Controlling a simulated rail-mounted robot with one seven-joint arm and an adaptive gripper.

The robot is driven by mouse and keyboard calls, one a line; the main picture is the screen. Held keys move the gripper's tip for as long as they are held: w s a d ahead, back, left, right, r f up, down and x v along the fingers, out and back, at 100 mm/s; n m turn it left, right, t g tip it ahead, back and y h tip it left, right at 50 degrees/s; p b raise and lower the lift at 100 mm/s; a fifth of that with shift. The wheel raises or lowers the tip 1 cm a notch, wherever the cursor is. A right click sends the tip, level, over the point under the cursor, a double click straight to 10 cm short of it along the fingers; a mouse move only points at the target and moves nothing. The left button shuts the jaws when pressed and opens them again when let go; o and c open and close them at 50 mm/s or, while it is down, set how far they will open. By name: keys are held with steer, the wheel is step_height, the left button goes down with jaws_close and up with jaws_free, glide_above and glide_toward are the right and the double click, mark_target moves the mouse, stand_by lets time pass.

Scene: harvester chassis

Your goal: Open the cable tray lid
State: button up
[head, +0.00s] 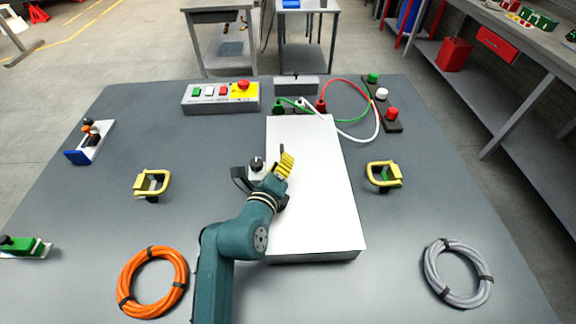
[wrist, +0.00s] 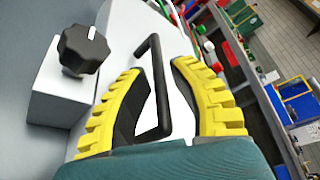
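The cable tray lid (head: 318,205) is a long white plate lying flat and looking closed in the middle of the table. It also shows in the wrist view (wrist: 127,22). My gripper (head: 287,163) is over the lid's left edge. In the wrist view my gripper (wrist: 160,68) has its yellow fingers spread, one on each side of the handle, with gaps visible. A black knob (wrist: 83,48) on a small white box is beside the lid's left edge, and shows in the head view (head: 257,163).
Yellow-handled clamps stand left (head: 152,183) and right (head: 384,175). A button box (head: 220,97) and red, green and white cables (head: 350,90) are behind the lid. Orange (head: 152,282) and grey (head: 457,272) cable coils lie in front. The table between these is clear.

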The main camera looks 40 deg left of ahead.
steer(key=shift+w+a, duration=0.1)
jaws_close()
